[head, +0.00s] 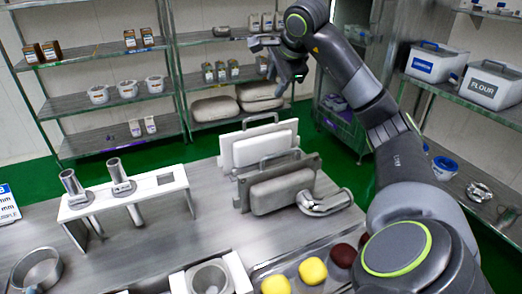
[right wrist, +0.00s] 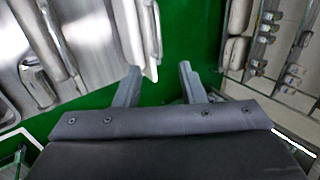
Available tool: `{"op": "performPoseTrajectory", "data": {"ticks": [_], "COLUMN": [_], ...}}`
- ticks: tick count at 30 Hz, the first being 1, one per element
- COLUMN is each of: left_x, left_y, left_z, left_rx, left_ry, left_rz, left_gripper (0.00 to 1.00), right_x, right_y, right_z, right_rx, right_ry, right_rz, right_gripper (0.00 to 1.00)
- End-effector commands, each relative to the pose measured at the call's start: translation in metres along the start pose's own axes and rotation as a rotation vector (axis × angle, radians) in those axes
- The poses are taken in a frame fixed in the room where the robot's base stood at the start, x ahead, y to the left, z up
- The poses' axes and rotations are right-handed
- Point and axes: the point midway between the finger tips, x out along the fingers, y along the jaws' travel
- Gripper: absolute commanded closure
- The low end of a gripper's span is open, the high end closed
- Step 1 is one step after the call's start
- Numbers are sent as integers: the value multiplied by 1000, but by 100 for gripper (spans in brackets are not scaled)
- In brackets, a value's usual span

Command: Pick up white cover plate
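The white cover plate (head: 246,153) stands upright on the steel table, with a metal handle on its top edge. A grey plate assembly with its own handle (head: 275,187) stands just in front and hides its lower part. My right gripper (head: 270,68) is above and behind the plate, apart from it. In the right wrist view my right gripper (right wrist: 158,68) is open, with nothing between its fingers. The white plate (right wrist: 134,36) shows there beyond the left finger. My left gripper is not in view.
A white stand with metal tubes (head: 130,195) is on the table's left. Yellow and dark red balls (head: 313,271) lie in a tray at the front. Shelves (head: 105,100) line the back wall. Green floor (head: 340,158) lies behind the table.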

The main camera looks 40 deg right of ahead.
Motion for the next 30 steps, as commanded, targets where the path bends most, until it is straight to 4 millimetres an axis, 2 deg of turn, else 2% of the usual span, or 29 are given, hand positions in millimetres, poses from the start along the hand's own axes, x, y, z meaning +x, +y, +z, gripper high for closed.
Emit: {"op": "performPoseTrajectory", "data": {"ticks": [6,12,20,25,30], "left_x": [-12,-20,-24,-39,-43], "left_y": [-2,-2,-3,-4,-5], "left_z": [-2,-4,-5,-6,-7], "left_rx": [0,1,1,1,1], "left_ry": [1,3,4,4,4], "left_rz": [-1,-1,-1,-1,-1], "left_gripper": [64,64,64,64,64], "right_x": [48,85,105,128,149], "right_y": [0,0,1,4,4], "right_z": [1,1,0,1,1], "right_rx": [2,2,1,2,2], "right_ry": [-3,-2,0,-3,-2], "right_rz": [7,4,2,6,2], "right_gripper": [63,63,63,63,63]}}
